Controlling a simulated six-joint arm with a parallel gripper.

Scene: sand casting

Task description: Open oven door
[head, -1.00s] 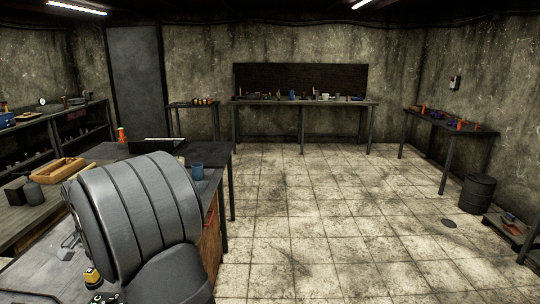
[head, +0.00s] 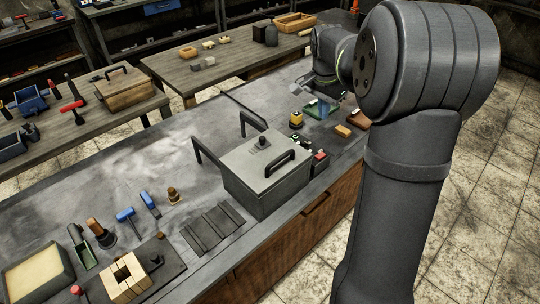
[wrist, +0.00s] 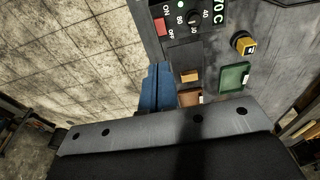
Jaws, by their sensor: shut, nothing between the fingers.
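The oven appears to be the grey metal box (head: 262,188) on the workbench in the head view, right of the middle. Its top is closed, with a black bar handle (head: 281,163) and a small dark knob on it. A control panel (head: 318,160) with red and green buttons stands at its right side. In the wrist view the panel (wrist: 180,30) shows ON and OFF buttons, a dial and part of a "70 C" display. My gripper (head: 323,110) is beyond the box toward the upper right, apart from the handle. Its blue fingers (wrist: 156,88) are together and empty.
Small coloured items, including a yellow one (head: 296,120) and a green tray (wrist: 233,77), lie near my gripper. A black bent frame (head: 212,160) stands left of the box. Hand tools, a wooden mould (head: 128,278) and a sand tray (head: 38,280) are at the lower left.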

